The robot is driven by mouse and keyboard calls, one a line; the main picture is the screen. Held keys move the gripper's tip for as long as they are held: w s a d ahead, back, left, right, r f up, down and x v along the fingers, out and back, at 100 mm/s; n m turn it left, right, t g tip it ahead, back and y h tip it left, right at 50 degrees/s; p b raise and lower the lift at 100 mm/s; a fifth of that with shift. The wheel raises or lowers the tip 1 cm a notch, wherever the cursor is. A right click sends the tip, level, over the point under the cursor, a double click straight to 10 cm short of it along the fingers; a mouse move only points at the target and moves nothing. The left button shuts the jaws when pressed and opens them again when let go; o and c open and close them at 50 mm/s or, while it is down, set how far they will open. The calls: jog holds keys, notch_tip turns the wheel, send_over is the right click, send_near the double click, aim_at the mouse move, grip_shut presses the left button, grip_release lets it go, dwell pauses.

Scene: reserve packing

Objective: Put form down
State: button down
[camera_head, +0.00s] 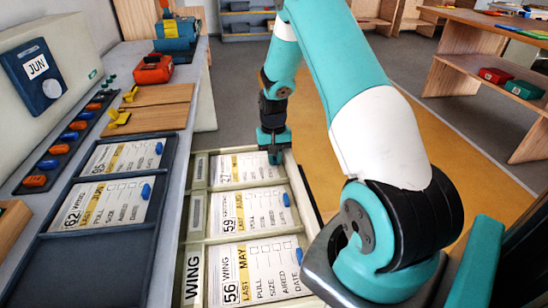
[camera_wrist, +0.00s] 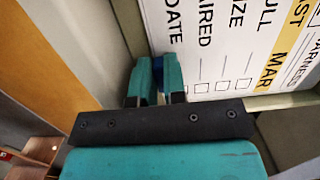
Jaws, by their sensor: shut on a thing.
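My gripper (camera_head: 274,157) is shut on the blue tab (camera_wrist: 157,66) of a white form with a yellow band marked MAR. The form (camera_head: 238,169) lies at the far compartment of the cream rack (camera_head: 305,195); it also shows in the wrist view (camera_wrist: 215,45). I cannot tell whether it rests on the bottom or is slightly above it. Nearer in the same rack are the form marked 59 (camera_head: 235,212) and the form marked 56 WING, MAY (camera_head: 255,270), each with a blue tab.
A dark tray (camera_head: 75,265) on the left counter holds the form marked 62 WING, JUN (camera_head: 100,202) and another form (camera_head: 125,156); its near compartment is empty.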

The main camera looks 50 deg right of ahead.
jog(key=c, duration=1.5)
grip_release()
jog(key=shift+o, duration=0.2)
notch_tip(320, 180, up, 12)
jog(key=w, duration=0.1)
jog(key=s+a+r+n+t, duration=0.1)
jog(key=a+r+n, duration=0.55)
jog(key=a, duration=0.65)
jog(key=s+a+r+n+y, duration=0.1)
jog(key=s+a+r+n, duration=0.3)
jog(key=s+a, duration=0.6)
jog(key=s+a+r+n+y, duration=0.2)
jog(key=s+a+r+n, duration=0.2)
jog(key=s+a, duration=0.7)
jog(key=shift+s, duration=0.15)
